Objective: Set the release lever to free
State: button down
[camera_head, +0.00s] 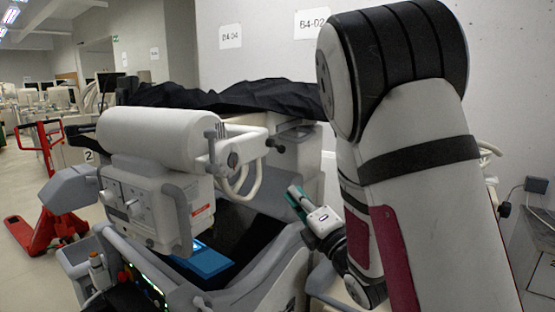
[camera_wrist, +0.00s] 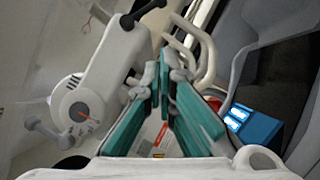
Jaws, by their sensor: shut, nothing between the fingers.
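A white machine head (camera_head: 150,195) carries lever-like parts, and I cannot tell for sure which one is the release lever. One candidate is the white arm with black knobs (camera_head: 232,160), whose black end knob also shows in the wrist view (camera_wrist: 127,22). Another is the round dial with a red pointer (camera_wrist: 80,112) and grey-knobbed handle, left of my fingers. My gripper (camera_head: 297,197) has teal fingers, is shut and empty, and points toward the machine from its right side. In the wrist view its fingertips (camera_wrist: 164,72) lie in front of the machine, apart from the dial. No setting label is readable.
A black cover (camera_head: 230,95) drapes over the cart behind. A blue box (camera_head: 204,262) sits in the cart's dark recess, close right of my fingers in the wrist view. Curved white handles (camera_wrist: 195,50) stand beyond the fingertips. A red pallet jack (camera_head: 45,225) stands at far left.

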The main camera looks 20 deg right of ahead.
aim_at(277, 146)
jog(key=d+r+b+x, duration=0.1)
jog(key=d+b+x, duration=0.1)
jog(key=x, duration=1)
jog(key=shift+w+d+r+b, duration=0.15)
jog(key=shift+w+r+b, duration=0.15)
jog(key=shift+w+b, duration=0.15)
jog(key=n+b, duration=0.1)
jog(key=b, duration=0.1)
jog(key=w+d+n+y+b, duration=0.1)
jog(key=b, duration=0.1)
jog(key=shift+r+n+t, duration=0.3)
jog(key=shift+t, duration=0.1)
jog(key=shift+r, duration=0.15)
dwell(0.3)
